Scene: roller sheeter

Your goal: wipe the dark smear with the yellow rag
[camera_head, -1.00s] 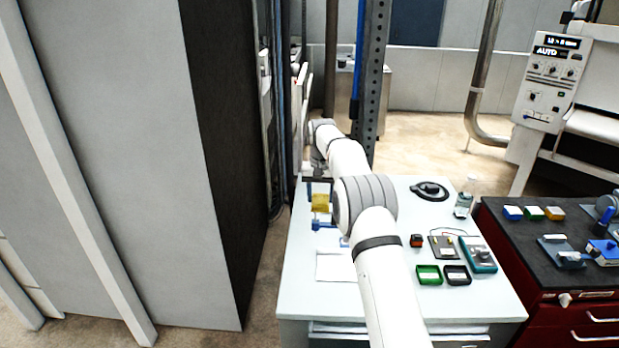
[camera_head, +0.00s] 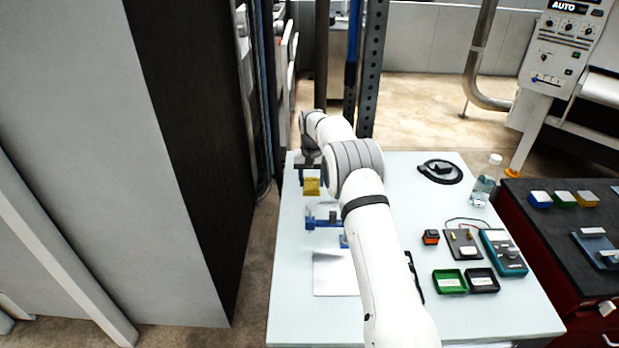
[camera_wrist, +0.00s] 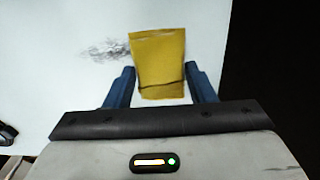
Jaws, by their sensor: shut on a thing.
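My gripper (camera_wrist: 160,72) is shut on the yellow rag (camera_wrist: 158,52), which stands out between the two blue fingers. The dark smear (camera_wrist: 108,49) is a grey-black scribbled patch on the pale tabletop, just left of the rag in the wrist view. I cannot tell whether the rag touches the surface. In the head view the yellow rag (camera_head: 312,187) hangs below my gripper (camera_head: 311,178) near the table's far left corner. The smear cannot be made out there.
The pale table (camera_head: 290,300) holds a blue fixture (camera_head: 324,218), a white sheet (camera_head: 334,274), green (camera_head: 450,282) and black (camera_head: 482,281) trays, a meter (camera_head: 503,252), a bottle (camera_head: 485,181) and a black coil (camera_head: 440,172). A tall cabinet (camera_head: 190,170) stands close on the left.

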